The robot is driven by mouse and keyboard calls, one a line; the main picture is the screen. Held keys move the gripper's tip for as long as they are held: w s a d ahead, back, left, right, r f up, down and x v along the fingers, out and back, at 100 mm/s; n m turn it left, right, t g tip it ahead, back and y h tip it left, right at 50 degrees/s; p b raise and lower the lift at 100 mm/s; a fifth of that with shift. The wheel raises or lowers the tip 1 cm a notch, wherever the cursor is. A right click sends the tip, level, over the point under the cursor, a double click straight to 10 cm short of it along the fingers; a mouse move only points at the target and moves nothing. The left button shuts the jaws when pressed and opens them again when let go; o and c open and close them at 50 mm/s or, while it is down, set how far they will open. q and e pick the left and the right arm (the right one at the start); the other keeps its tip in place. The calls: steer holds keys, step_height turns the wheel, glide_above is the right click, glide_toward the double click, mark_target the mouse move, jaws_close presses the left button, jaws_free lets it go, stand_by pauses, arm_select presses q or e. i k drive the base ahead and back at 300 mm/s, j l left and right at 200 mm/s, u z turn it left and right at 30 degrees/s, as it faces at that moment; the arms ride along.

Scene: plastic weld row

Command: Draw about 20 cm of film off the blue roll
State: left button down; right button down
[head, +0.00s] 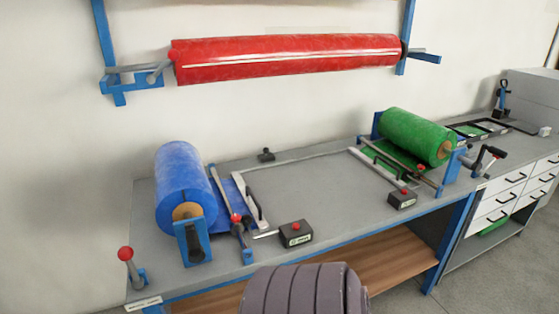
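The blue roll (182,178) lies in a blue stand (193,244) on the left of the grey bench, with its brown core end facing me. Blue film (231,196) runs from it to the right, under a thin bar with a red tip (235,217). The film's right end lies by a pale clamp bar with a black handle (252,203). Neither of my grippers is in the head view, so nothing shows touching the roll or film.
A black box with a red button (296,234) stands near the front edge. A red-knobbed lever (126,256) is at front left. A red roll (285,58) hangs above.

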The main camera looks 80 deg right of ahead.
mark_target(254, 207)
steer(key=z, duration=2.3)
